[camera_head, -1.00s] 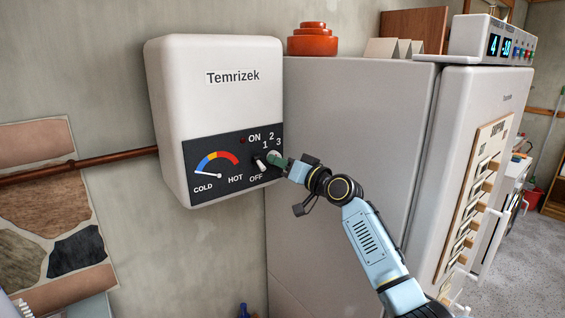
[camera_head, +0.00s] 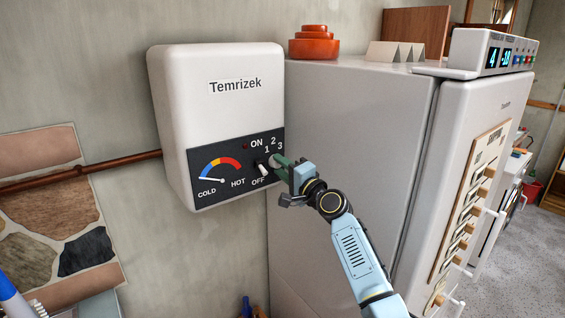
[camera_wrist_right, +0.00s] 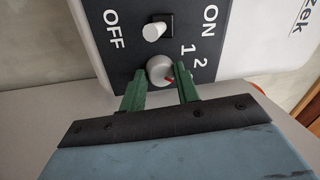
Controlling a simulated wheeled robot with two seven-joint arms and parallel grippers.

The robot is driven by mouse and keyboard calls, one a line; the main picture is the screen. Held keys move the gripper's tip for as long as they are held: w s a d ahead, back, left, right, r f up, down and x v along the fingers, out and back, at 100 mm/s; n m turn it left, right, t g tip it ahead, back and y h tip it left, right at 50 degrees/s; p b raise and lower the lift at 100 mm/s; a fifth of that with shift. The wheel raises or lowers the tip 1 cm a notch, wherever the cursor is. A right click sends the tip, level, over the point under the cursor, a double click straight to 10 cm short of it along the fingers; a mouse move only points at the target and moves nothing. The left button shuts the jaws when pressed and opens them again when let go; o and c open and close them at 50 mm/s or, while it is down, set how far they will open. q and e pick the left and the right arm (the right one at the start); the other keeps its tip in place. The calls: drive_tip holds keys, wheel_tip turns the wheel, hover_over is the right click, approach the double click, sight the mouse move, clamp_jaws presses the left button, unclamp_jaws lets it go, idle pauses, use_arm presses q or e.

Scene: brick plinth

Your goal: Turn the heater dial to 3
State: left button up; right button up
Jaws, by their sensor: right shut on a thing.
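The white Temrizek heater (camera_head: 222,125) hangs on the wall with a black control panel (camera_head: 208,174) at its lower front. The round grey dial (camera_wrist_right: 160,70) has a red mark on its lower right in the wrist view; which number it points at, I cannot tell. The 3 (camera_head: 280,145) shows in the head view but not in the wrist view. My right gripper (camera_head: 279,161) is at the dial. Its green fingers (camera_wrist_right: 160,90) are shut on the dial, one on each side. My left gripper is not in view.
A white switch (camera_wrist_right: 154,31) sits close beside the dial, between OFF and ON. The grey fridge (camera_head: 345,150) stands just right of the heater, with an orange object (camera_head: 314,46) on top. A copper pipe (camera_head: 90,170) runs into the heater's left side.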

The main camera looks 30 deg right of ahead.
drive_tip(key=shift+r+m+p, duration=0.1)
drive_tip(key=shift+m+p, duration=0.4)
drive_tip(key=shift+m, duration=0.6)
drive_tip(key=shift+h, duration=0.3)
drive_tip(key=o, duration=1)
drive_tip(key=shift+c, duration=0.2)
drive_tip(key=shift+s, duration=0.1)
drive_tip(key=s+f+b, duration=0.1)
drive_tip(key=s+f, duration=0.1)
drive_tip(key=s, duration=1.1)
drive_tip(key=shift+d, duration=0.45)
drive_tip(key=shift+f, duration=0.2)
